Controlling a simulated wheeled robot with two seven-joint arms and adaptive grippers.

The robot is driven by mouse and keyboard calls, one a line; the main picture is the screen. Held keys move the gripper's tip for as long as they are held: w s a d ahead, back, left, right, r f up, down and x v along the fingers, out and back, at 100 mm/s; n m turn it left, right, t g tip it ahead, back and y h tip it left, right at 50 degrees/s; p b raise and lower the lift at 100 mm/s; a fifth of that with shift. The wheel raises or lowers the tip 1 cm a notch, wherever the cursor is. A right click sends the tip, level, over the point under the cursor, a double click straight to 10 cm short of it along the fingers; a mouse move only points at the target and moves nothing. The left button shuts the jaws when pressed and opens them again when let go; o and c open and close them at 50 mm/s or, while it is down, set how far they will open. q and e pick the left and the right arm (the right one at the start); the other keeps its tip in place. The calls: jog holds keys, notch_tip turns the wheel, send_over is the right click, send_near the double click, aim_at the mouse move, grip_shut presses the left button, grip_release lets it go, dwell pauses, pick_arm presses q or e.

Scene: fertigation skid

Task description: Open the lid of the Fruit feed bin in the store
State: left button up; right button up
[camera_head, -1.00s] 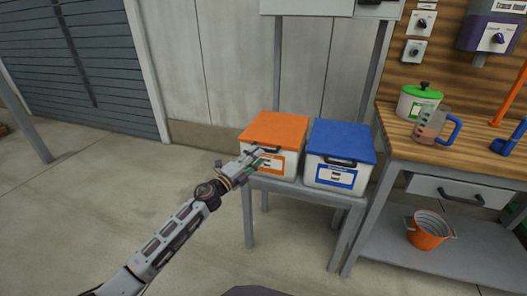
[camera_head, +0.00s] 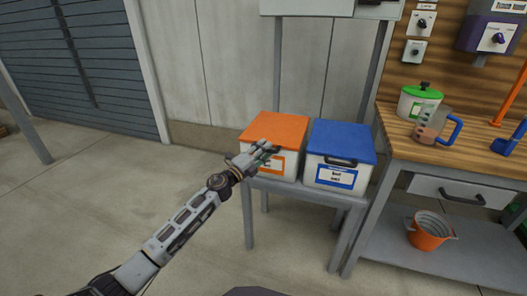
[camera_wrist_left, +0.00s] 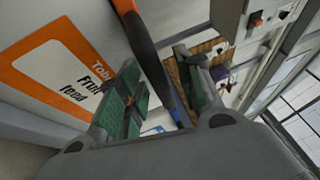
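The Fruit feed bin (camera_head: 278,130) is a white box with a flat orange lid, which is shut. It stands on the left of a grey stand, and my gripper hides part of its orange-framed label. My left gripper (camera_head: 266,153) is at the bin's front, just below the lid's front edge. The left wrist view shows its label (camera_wrist_left: 70,80), reading "Fruit feed". There my left gripper (camera_wrist_left: 160,85) has its green-padded fingers apart, with a dark bar, apparently the lid's handle (camera_wrist_left: 150,62), seen between them. I cannot tell whether they touch it. My right gripper is not in view.
A blue-lidded bin (camera_head: 342,140) stands close on the right on the same grey stand (camera_head: 325,195). A wooden workbench (camera_head: 470,155) with a green-lidded pot and a jug is further right. An orange bucket (camera_head: 428,232) sits below. Floor to the left is clear.

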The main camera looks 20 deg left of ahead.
pick_arm(q)
grip_shut()
dwell(0.6)
